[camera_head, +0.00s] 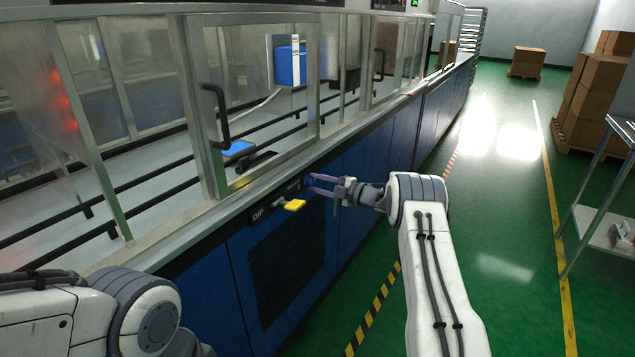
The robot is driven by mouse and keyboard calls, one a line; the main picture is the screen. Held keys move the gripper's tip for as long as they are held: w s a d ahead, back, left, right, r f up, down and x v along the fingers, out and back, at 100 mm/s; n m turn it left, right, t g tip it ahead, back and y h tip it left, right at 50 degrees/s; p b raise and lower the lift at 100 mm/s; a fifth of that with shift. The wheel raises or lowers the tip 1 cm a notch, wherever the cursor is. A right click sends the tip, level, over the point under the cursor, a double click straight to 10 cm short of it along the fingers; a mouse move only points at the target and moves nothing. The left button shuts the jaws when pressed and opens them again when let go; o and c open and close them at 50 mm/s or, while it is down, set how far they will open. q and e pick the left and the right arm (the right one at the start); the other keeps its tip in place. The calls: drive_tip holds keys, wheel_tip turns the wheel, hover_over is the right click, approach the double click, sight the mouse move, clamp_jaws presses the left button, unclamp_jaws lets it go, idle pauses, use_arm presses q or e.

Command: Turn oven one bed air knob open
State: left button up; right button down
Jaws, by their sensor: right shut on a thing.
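A dark control strip (283,194) runs along the top of the blue machine front, below the glass enclosure. My right gripper (313,184) reaches it from the right and is shut on a small bluish knob (307,182) there. The fingers cover much of the knob, and I cannot read its label or its angle. A yellow handle (294,205) sticks out of the strip just left of and below the gripper, apart from it.
A framed glass door (262,100) with a black handle (216,115) stands above the strip. A metal rack table (590,225) is at the right, with cardboard boxes (592,90) behind. The green floor between is clear.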

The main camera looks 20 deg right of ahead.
drive_tip(key=shift+d+m, duration=0.2)
drive_tip(key=shift+m, duration=0.4)
drive_tip(key=c, duration=0.5)
unclamp_jaws()
drive_tip(key=shift+a, duration=0.1)
drive_tip(key=v, duration=1)
drive_tip(key=shift+s, duration=0.15)
drive_tip(key=shift+r, duration=0.1)
